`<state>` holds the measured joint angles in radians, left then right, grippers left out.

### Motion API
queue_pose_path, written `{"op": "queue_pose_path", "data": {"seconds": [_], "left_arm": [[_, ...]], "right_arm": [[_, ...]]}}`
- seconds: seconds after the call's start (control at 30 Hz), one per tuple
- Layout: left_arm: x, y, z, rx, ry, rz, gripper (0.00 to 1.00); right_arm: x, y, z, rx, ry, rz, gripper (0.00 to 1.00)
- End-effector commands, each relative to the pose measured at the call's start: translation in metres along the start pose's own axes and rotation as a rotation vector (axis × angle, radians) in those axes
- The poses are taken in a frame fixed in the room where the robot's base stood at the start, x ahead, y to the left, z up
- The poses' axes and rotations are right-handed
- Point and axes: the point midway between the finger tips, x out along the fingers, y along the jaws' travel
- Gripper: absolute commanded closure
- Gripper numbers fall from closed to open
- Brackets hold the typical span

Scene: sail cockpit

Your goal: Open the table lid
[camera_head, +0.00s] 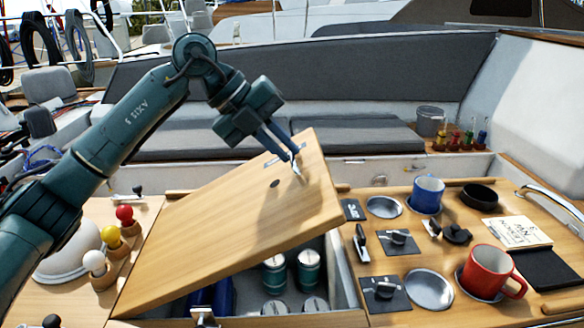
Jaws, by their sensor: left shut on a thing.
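The wooden table lid (235,205) is raised and tilted, its right side up and its left side low. Below it the open compartment (345,275) shows several cans (308,268) and a blue object (223,297). My left gripper (296,163) is at the lid's upper far part, shut on the lid by a metal fitting there. The exact contact is too small to make out. My right gripper is not in view.
Red, yellow and white balls (112,234) stand left of the lid. A grey cushioned bench (360,137) lies behind.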

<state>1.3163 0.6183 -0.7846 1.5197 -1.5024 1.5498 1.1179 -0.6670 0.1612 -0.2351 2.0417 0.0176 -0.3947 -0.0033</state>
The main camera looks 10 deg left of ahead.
Motion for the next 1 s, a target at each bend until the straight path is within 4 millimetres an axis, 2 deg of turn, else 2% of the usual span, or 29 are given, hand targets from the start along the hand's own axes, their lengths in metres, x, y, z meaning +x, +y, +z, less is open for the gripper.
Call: {"op": "queue_pose_path", "data": {"seconds": [0.03,0.27,0.4,0.6,0.8,1.0], "left_arm": [[-0.021,-0.002,0.002,-0.003,-0.013,-0.048,1.0],[-0.105,0.01,0.002,-0.006,-0.014,-0.267,1.0],[-0.154,0.026,0.001,-0.006,-0.012,-0.399,1.0],[-0.216,0.056,0.001,-0.006,-0.011,-0.577,1.0],[-0.262,0.088,0.001,-0.004,-0.009,-0.722,1.0],[-0.29,0.112,0.0,-0.002,-0.007,-0.819,1.0]], "right_arm": [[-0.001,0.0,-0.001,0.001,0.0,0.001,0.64],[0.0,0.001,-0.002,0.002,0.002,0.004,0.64],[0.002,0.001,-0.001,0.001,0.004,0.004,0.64],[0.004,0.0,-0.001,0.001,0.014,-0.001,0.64],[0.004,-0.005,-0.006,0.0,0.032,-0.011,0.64],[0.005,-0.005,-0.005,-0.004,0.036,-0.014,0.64]]}}
